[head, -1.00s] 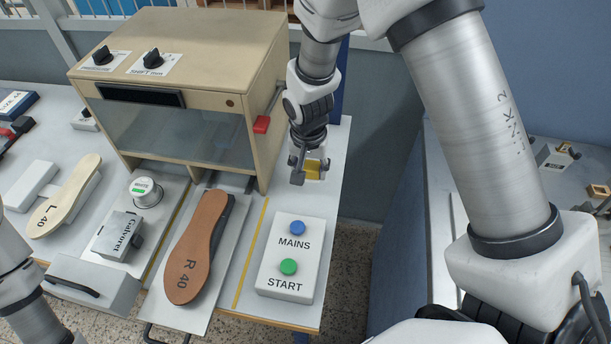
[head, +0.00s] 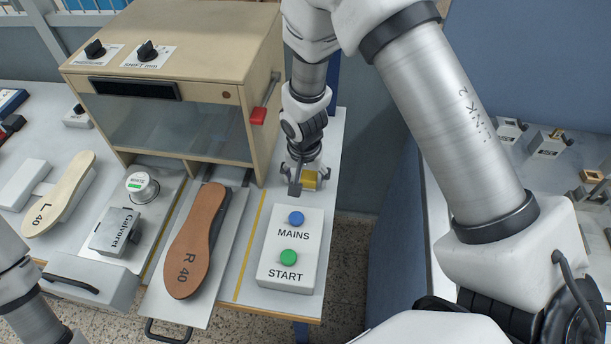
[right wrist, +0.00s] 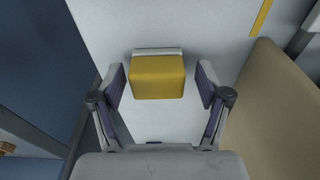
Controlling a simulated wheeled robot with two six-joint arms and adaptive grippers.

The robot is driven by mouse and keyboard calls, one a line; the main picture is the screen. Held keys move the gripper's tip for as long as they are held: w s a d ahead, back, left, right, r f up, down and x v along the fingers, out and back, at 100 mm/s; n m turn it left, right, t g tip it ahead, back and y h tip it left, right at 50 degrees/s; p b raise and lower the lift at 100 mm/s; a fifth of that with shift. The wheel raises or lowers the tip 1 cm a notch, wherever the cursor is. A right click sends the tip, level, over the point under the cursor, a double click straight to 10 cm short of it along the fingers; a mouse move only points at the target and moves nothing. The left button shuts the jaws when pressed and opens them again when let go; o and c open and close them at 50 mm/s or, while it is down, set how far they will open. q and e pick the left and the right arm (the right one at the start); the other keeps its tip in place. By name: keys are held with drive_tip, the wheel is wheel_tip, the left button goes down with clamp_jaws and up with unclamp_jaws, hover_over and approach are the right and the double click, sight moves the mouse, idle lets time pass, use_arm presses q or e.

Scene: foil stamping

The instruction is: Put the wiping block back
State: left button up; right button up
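The wiping block is a yellow block with a pale strip along one side (right wrist: 157,78). In the head view it shows small (head: 309,180) on the white table, behind the button box. My right gripper (head: 303,177) is over it, pointing down. In the right wrist view my right gripper (right wrist: 163,90) has its fingers apart, one on each side of the block. A narrow gap shows between each finger and the block. My left arm shows at the left edge, with its gripper out of view.
The button box (head: 290,250) with MAINS and START stands just in front. The stamping machine (head: 180,75) with a red-handled lever is to the left. A brown sole (head: 195,245) lies on the tray. The table's right edge and a gap are close on the right.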

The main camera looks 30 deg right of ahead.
sight(305, 181)
drive_tip(key=shift+s, duration=0.1)
drive_tip(key=shift+r, duration=0.3)
wheel_tip(305, 181, up, 12)
drive_tip(key=s, duration=0.1)
drive_tip(key=shift+a, duration=0.4)
drive_tip(key=shift+f, duration=0.1)
idle(0.7)
